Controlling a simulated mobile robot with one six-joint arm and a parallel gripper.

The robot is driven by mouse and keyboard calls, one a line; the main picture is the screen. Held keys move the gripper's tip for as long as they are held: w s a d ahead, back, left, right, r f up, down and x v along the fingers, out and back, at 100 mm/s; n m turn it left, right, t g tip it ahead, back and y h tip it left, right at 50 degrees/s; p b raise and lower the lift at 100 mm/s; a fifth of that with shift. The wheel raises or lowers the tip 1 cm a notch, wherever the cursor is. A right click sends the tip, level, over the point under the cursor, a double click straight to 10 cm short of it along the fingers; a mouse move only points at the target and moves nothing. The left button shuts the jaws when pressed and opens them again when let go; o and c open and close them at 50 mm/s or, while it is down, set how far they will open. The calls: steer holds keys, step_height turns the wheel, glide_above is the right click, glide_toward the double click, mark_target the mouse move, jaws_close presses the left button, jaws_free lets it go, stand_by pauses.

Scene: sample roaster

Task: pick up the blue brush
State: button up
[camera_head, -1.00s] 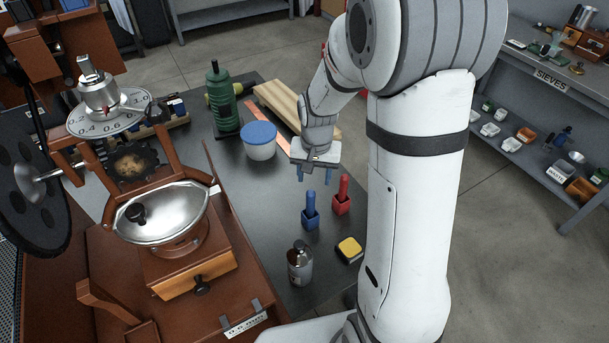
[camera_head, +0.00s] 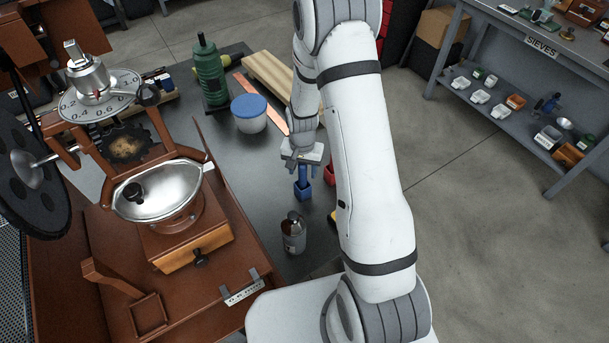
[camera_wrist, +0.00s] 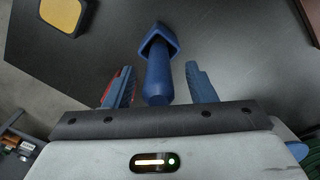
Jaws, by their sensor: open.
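The blue brush (camera_head: 303,189) stands upright on the dark bench top, with a block-shaped base and a round handle. In the wrist view the blue brush (camera_wrist: 159,80) points its handle end toward me, between my two blue fingers, with a gap on each side. My gripper (camera_wrist: 159,67) is open, and no finger visibly touches the handle. In the head view my gripper (camera_head: 304,166) is directly above the blue brush, pointing down. How far the fingers reach down the handle is hard to tell.
A red brush (camera_head: 329,174) stands just right, partly hidden by my arm. A yellow-topped block (camera_wrist: 64,13) is close by. A small bottle (camera_head: 293,234) stands nearer the front.

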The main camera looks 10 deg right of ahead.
steer(key=shift+f, duration=0.4)
steer(key=c, duration=1.1)
